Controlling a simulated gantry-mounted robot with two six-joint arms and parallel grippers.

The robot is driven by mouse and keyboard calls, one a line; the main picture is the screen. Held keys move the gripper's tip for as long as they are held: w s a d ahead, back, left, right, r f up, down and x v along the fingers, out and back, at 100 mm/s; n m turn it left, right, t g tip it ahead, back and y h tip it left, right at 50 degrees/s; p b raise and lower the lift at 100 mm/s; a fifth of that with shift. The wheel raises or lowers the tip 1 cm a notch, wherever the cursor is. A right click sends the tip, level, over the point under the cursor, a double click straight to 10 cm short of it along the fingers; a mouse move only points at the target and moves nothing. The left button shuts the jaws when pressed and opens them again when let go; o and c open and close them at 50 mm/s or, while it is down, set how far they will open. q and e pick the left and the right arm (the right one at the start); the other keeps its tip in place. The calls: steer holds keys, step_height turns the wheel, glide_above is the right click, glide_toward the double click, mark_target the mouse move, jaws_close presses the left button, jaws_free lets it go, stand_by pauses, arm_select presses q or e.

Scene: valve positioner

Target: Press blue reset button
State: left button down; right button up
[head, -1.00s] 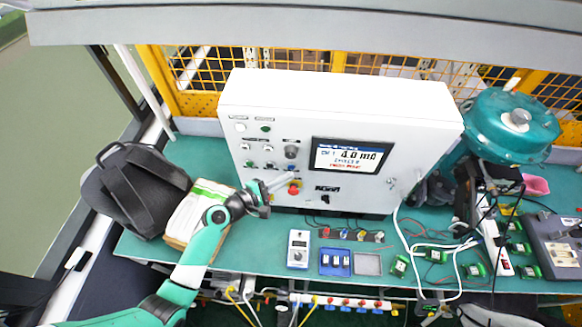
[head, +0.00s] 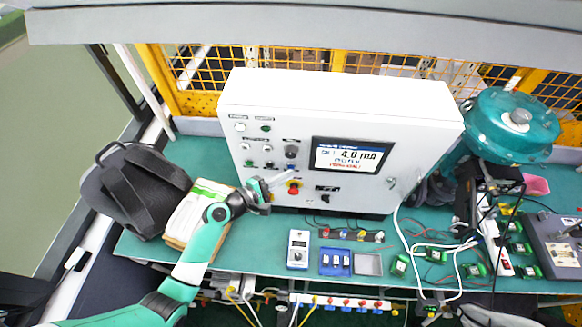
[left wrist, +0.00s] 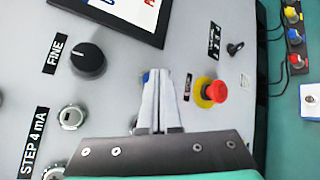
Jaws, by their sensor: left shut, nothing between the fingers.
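The white control cabinet (head: 330,105) stands on the green bench, its front panel carrying knobs, buttons and a screen. My left gripper (head: 288,175) is shut and empty, with its fingers pointing at the lower middle of the panel. In the left wrist view, the closed fingertips (left wrist: 160,74) cover most of a small blue part, probably the blue reset button (left wrist: 146,77), whose edge shows beside them. I cannot tell whether they touch it. The red emergency stop (left wrist: 216,91) on its yellow ring sits just right of the fingers. My right gripper is not in view.
A black knob (left wrist: 88,60) marked FINE and the screen (head: 349,156) are close to the fingers. A black bag (head: 140,190) and a stack of papers (head: 190,215) lie left of the cabinet. A handheld meter (head: 298,250) and leads lie in front.

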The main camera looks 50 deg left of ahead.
arm_select(q)
steer(key=shift+w+a, duration=0.3)
steer(key=shift+w, duration=0.05)
stand_by(0.7)
steer(key=shift+s, duration=0.1)
steer(key=shift+s+d+p, duration=0.3)
steer(key=shift+s+d, duration=0.2)
stand_by(0.4)
steer(key=s+d+p, duration=0.2)
steer(key=s+d, duration=0.1)
steer(key=shift+s+d, duration=0.1)
steer(key=shift+s, duration=0.3)
stand_by(0.7)
